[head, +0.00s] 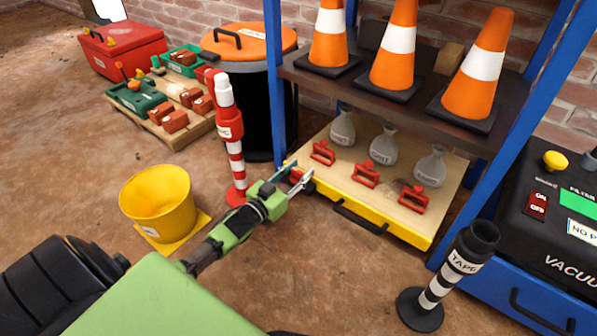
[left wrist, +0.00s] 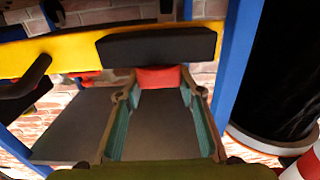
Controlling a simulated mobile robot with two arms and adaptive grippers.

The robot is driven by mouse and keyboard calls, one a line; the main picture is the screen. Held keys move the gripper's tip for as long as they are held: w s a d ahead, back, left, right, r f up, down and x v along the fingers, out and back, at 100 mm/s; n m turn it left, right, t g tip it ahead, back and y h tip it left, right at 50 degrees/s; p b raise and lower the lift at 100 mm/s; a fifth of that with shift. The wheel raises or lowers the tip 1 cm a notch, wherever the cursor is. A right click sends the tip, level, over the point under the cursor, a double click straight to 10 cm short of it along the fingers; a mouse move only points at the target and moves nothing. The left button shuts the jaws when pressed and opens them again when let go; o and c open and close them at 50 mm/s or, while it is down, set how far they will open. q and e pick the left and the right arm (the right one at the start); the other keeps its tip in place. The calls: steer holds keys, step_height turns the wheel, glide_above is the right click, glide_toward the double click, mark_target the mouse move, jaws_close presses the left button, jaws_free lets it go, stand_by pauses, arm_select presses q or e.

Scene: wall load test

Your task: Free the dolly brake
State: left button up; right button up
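A wooden platform with a yellow front edge (head: 395,225) and a black handle (head: 360,219) sits low between blue posts. It may be the dolly; I cannot be sure. My left gripper (head: 300,175) is at its front left corner, fingers apart. A small red part (head: 296,176) lies between the fingers. Whether the red part is the brake is not clear. My right gripper is not in view.
Grey sacks (head: 383,146) and red-handled tools (head: 366,174) are on the platform. Cones (head: 395,45) stand on the shelf above. A red-and-white post (head: 235,150), a yellow bucket (head: 160,205) and a black tape post (head: 445,275) stand nearby. The floor in front is clear.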

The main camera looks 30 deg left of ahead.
arm_select(q)
steer(key=shift+a+m+h, duration=0.1)
steer(key=shift+m+h, duration=0.3)
steer(key=shift+h, duration=0.1)
steer(key=m+h+b, duration=0.1)
steer(key=h, duration=0.1)
steer(key=shift+f+m+g+h, duration=0.1)
steer(key=shift+m+g+h, duration=0.2)
steer(key=shift+h, duration=0.1)
steer(key=m+g+h+b, duration=0.1)
steer(key=h+b, duration=0.1)
steer(key=shift+m+h, duration=0.3)
steer(key=shift+m, duration=0.1)
steer(key=shift+m+g+h+b, duration=0.6)
steer(key=shift+m+g+h, duration=0.15)
steer(key=shift+h, duration=0.35)
steer(key=shift+m+h, duration=0.25)
steer(key=shift+h, duration=0.05)
steer(key=o, duration=1.1)
